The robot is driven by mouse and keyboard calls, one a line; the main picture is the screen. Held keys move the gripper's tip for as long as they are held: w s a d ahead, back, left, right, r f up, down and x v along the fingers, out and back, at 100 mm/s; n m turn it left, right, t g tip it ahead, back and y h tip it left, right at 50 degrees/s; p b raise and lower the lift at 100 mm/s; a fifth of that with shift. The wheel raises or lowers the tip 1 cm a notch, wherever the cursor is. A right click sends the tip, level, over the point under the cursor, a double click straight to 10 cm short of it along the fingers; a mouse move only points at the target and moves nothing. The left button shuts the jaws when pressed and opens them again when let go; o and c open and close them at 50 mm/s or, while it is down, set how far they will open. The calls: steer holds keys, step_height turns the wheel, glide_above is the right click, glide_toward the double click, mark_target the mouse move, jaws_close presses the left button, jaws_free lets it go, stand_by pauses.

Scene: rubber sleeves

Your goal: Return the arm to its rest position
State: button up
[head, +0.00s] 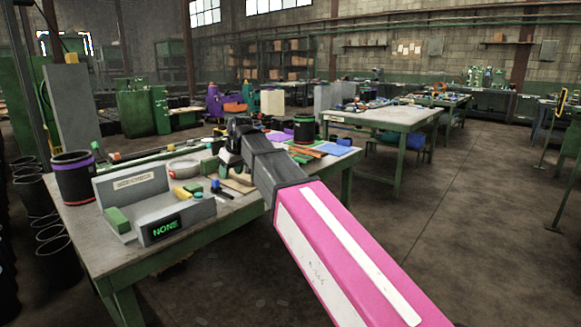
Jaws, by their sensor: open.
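My arm, pink with a dark wrist, reaches from the lower right over the near workbench (215,240). My gripper (228,153) is at its far end, above the back middle of the bench, small and partly hidden by the wrist. It is open, and I see nothing held in it. A black sleeve with a purple band (75,180) stands upright at the bench's left end. A black sleeve with a green band (304,129) stands beyond the wrist, to its right. A grey "SIZE CHECK" station (128,187) sits at the front left; its display (165,228) reads "NONE".
A grey ring-shaped dish (184,168), small coloured parts and flat sheets crowd the bench around the gripper. Black sleeves or hoops (52,240) stack on the floor at left. Another table (385,118) stands behind. The floor at right (480,210) is largely clear.

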steer(key=d+f+m+h, duration=0.1)
steer(key=d+f+m, duration=0.2)
steer(key=d+f, duration=0.95)
steer(key=s+d+f+m+g+h, duration=0.1)
steer(key=s+d+f+m, duration=0.1)
steer(key=s+d+f, duration=0.3)
steer(key=s+d+f+m+g, duration=0.1)
steer(key=s+d+f, duration=0.3)
steer(key=d+f, duration=0.8)
steer(key=s+d+f+m+g+h, duration=0.1)
steer(key=s+d+f+m, duration=0.3)
steer(key=d+f, duration=0.4)
steer(key=shift+s+d+f+h, duration=0.3)
steer(key=shift+s+d, duration=0.5)
steer(key=shift+d, duration=0.45)
